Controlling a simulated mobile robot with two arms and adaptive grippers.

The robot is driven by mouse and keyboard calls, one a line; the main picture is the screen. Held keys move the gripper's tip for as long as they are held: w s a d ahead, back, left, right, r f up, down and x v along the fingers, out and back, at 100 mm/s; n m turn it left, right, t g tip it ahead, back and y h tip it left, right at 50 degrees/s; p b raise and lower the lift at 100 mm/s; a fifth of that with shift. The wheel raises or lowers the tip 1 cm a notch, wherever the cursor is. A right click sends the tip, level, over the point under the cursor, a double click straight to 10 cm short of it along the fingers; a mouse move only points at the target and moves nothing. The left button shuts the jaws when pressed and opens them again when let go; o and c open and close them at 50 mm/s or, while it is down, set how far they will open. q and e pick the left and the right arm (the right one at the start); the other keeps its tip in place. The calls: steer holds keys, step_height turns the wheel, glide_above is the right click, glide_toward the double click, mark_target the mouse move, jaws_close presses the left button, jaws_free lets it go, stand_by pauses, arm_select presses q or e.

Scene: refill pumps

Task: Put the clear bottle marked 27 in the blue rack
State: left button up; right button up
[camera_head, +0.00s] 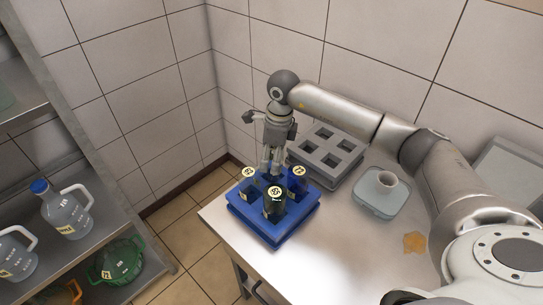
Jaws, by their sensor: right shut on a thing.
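The blue rack (273,238) stands on the metal table near its left corner. My right gripper (271,168) points down at the rack's back compartment and is shut on a bottle, mostly hidden by the fingers and the bottles in front. I cannot read its number, so the mark 27 does not show. A dark bottle (274,207) with a round cap label sits in the front compartment. A bluish bottle (298,185) is in the right one, and another labelled bottle (248,173) is in the left one. My left gripper is out of view.
A grey rack (326,160) with empty compartments stands behind the blue rack. A grey container with a round neck (383,191) is to its right, near an orange-brown stain (414,243). Shelves at left hold jugs (66,212) and a green container (118,262).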

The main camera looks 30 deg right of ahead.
steer(key=shift+f, duration=0.1)
steer(key=shift+f+b, duration=0.65)
steer(key=shift+b, duration=0.1)
steer(key=shift+f+b, duration=0.55)
steer(key=shift+f, duration=0.05)
stand_by(0.5)
steer(key=o, duration=1.2)
step_height(320, 180, up, 9)
steer(key=p, duration=0.4)
steer(key=shift+p, duration=0.4)
